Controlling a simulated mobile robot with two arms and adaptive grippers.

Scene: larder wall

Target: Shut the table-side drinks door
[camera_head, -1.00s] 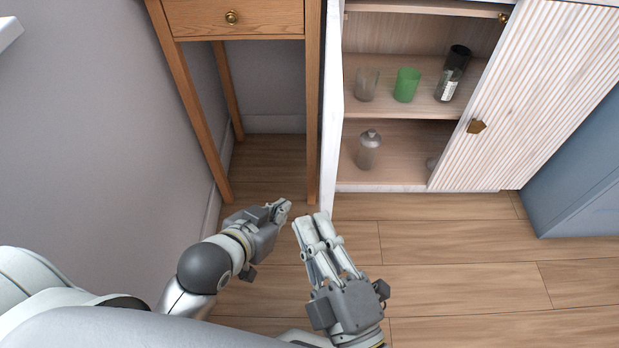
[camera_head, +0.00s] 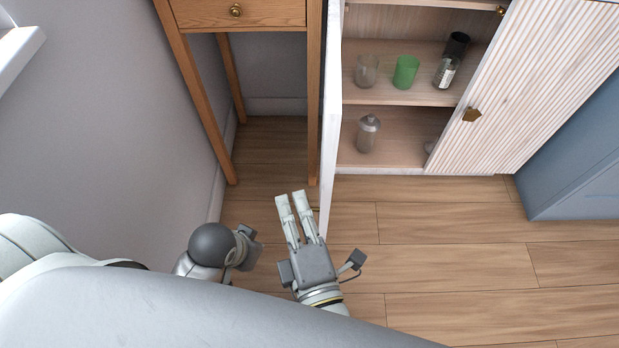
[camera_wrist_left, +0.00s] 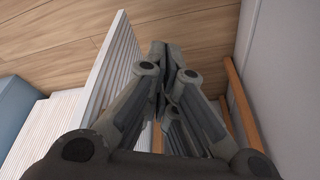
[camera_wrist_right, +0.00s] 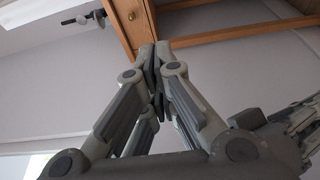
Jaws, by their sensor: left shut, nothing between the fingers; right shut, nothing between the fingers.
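The table-side drinks door (camera_head: 331,120) is the cabinet's left door. It stands wide open, seen nearly edge-on in the head view, and its ribbed face (camera_wrist_left: 118,65) shows in the left wrist view.
A wooden table (camera_head: 237,30) stands close left of the door, with a wall beyond. The cabinet's other door (camera_head: 535,85) is closed. Inside stand a green cup (camera_head: 405,72), a clear glass (camera_head: 367,70), a dark bottle (camera_head: 452,62) and a shaker (camera_head: 367,133). Floor to the right is clear.

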